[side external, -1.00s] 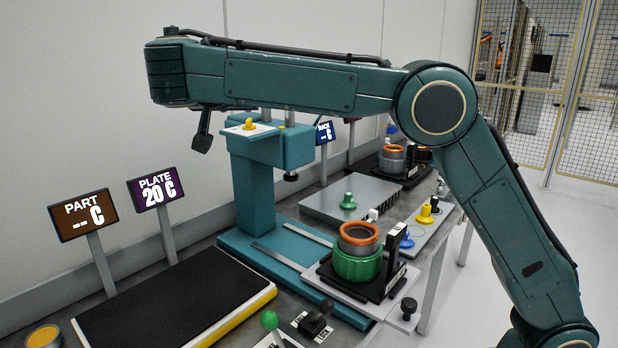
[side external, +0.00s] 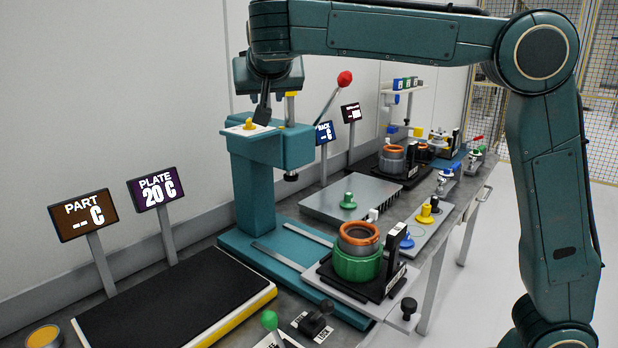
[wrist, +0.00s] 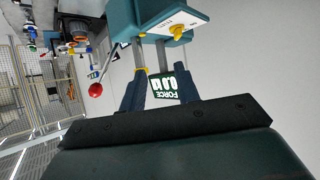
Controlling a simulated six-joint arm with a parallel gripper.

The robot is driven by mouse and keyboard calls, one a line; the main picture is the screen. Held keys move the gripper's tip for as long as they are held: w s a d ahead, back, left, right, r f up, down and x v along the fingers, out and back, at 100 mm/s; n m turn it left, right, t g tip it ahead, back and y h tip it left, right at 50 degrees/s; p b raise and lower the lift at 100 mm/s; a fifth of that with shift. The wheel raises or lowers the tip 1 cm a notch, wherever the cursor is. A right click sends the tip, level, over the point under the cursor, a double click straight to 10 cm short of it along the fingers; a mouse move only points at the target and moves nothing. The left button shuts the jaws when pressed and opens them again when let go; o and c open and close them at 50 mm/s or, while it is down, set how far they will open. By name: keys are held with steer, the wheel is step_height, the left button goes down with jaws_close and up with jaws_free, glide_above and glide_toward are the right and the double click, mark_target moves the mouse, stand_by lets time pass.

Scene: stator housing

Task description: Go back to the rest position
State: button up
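My gripper (side external: 262,112) hangs empty in front of the upper part of the teal press (side external: 262,150), apart from the parts on the bench. In the wrist view my gripper (wrist: 159,70) shows two dark fingers spread apart with nothing between them. A lit FORCE display (wrist: 169,87) appears in the gap, behind the fingers. The stator housing, with an orange top ring (side external: 358,237) and green lower ring (side external: 357,264), stands upright in a black fixture (side external: 390,282), well below my gripper.
The press lever has a red knob (side external: 345,78), right of my gripper; it also shows in the wrist view (wrist: 96,89). The dark plate (side external: 175,305) at the front left is bare. A grey block (side external: 345,205) and another housing (side external: 391,160) stand farther back.

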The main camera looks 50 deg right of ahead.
steer(key=s+f+n+g+y, duration=0.1)
steer(key=s+f+n+y, duration=0.1)
steer(key=s+f, duration=0.4)
steer(key=s+d+f+n+g+y, duration=0.1)
steer(key=s+f+n+y, duration=0.2)
steer(key=s, duration=1.4)
steer(key=s+f+n+g+y, duration=0.1)
steer(key=s+f+n+y, duration=0.1)
steer(key=s+f, duration=0.6)
steer(key=s, duration=0.3)
steer(key=shift+s+d+f+n+g+y, duration=0.15)
steer(key=shift+d+f+n+g+y, duration=0.15)
steer(key=shift+d+f+y, duration=0.1)
